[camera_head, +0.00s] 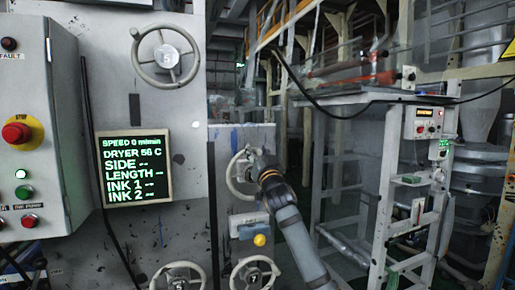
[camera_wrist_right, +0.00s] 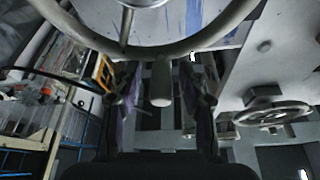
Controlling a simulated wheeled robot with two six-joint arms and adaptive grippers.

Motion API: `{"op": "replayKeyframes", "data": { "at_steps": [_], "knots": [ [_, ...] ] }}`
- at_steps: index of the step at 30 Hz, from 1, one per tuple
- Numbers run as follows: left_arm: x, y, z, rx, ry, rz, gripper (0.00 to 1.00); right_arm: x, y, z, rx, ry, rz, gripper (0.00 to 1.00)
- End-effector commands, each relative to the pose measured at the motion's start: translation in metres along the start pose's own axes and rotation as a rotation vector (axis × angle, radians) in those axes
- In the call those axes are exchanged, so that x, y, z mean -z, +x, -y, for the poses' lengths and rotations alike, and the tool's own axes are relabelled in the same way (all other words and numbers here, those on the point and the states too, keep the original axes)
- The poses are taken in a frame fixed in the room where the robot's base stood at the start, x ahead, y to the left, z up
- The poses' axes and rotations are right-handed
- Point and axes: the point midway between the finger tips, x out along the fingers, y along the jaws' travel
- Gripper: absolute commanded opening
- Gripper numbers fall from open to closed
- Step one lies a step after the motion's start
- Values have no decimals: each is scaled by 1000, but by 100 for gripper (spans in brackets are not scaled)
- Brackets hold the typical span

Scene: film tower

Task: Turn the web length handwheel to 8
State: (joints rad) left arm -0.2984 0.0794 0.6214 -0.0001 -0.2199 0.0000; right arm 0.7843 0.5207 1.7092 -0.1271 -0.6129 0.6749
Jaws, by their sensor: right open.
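A pale handwheel (camera_head: 229,174) stands on the grey machine face near the middle of the head view. Its number is hidden or unreadable, so I cannot tell whether it is the web length wheel. My right gripper (camera_head: 254,160) is at this wheel's right side. In the right wrist view the wheel's rim (camera_wrist_right: 130,50) crosses the top, and its handle (camera_wrist_right: 161,85) points down between the open fingers of my right gripper (camera_wrist_right: 162,95), with gaps on both sides. A display (camera_head: 134,168) reads LENGTH --. My left gripper is not in view.
Another handwheel (camera_head: 166,56) is at upper left, and two more (camera_head: 180,286) (camera_head: 253,278) are at the bottom edge. A control box (camera_head: 50,120) with a red stop button is at left. A yellow knob (camera_head: 259,240) sits below my right gripper. A frame ladder is at right.

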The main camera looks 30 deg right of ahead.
Motion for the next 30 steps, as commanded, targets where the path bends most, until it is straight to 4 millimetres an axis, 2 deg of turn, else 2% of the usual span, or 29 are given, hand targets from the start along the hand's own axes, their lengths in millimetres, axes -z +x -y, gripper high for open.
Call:
{"op": "replayKeyframes", "data": {
  "at_steps": [5,14,25,30],
  "knots": [
    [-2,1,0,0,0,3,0,-1,0,0,0,0,0,41],
    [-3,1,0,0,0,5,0,0,-1,0,0,0,0,0],
    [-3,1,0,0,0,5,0,-1,-1,0,-1,2,1,0],
    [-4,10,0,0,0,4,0,-3,-1,-3,-12,28,0,0]
  ]
}}
